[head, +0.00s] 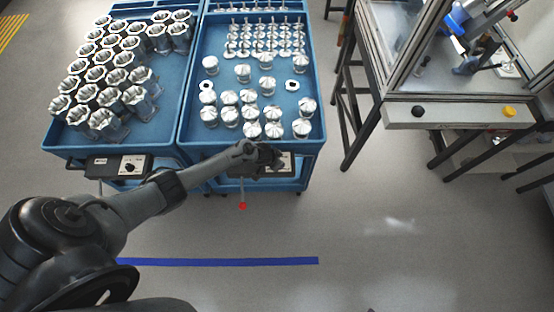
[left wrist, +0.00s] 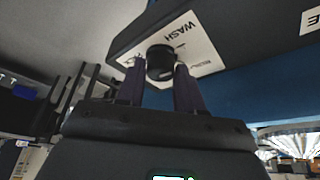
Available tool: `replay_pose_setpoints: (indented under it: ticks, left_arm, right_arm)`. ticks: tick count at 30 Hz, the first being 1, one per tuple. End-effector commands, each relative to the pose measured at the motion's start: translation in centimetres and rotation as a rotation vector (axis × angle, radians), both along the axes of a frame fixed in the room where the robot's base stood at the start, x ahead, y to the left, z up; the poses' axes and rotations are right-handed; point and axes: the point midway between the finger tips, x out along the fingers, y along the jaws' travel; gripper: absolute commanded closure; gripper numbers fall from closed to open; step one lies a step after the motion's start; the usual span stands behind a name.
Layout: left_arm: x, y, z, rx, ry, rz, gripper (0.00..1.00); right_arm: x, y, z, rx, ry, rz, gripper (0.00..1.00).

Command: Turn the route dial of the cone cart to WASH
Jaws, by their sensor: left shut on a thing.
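The cone cart (head: 184,118) is the right-hand blue cart in the head view, carrying shiny metal cones (head: 302,128). Its black control box (left wrist: 135,30) has a white label plate (left wrist: 205,55) with the word WASH and another, less readable word; both appear turned over in the left wrist view. The black round route dial (left wrist: 160,62) sits on this plate. My left gripper (left wrist: 158,76) has one finger on each side of the dial and is shut on it. Where the dial points cannot be made out. In the head view my left gripper (head: 268,156) covers the dial. My right gripper is not in view.
A second blue cart (head: 60,150) with hexagonal housings stands at left, with its own dial box (head: 118,166). A red-tipped lever (head: 242,205) hangs below the cone cart's front. A glazed machine (head: 460,112) with black and yellow buttons stands right. The front floor is clear.

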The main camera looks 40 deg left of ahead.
Motion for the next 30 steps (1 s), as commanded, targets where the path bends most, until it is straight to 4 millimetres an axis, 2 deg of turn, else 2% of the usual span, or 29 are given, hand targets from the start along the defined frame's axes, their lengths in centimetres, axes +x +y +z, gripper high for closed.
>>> replay_pose_setpoints:
  ticks: [9,22,23,27,30]
  left_arm:
    - [-0.01,-0.07,0.03,0.0,0.0,0.087,0.94]
    - [0.01,-0.03,-0.04,0.0,0.0,0.096,0.94]
    - [0.0,-0.04,-0.04,0.0,0.0,0.096,0.61]
    - [0.01,-0.04,-0.04,0.0,0.0,0.095,0.41]
    - [0.02,-0.04,-0.02,0.0,0.0,0.095,0.41]
  right_arm:
    - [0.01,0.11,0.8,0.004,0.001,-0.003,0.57]
    - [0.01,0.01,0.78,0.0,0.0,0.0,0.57]
    - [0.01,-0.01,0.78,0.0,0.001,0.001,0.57]
    - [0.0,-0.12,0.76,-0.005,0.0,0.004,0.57]
    - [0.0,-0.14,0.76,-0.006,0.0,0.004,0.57]
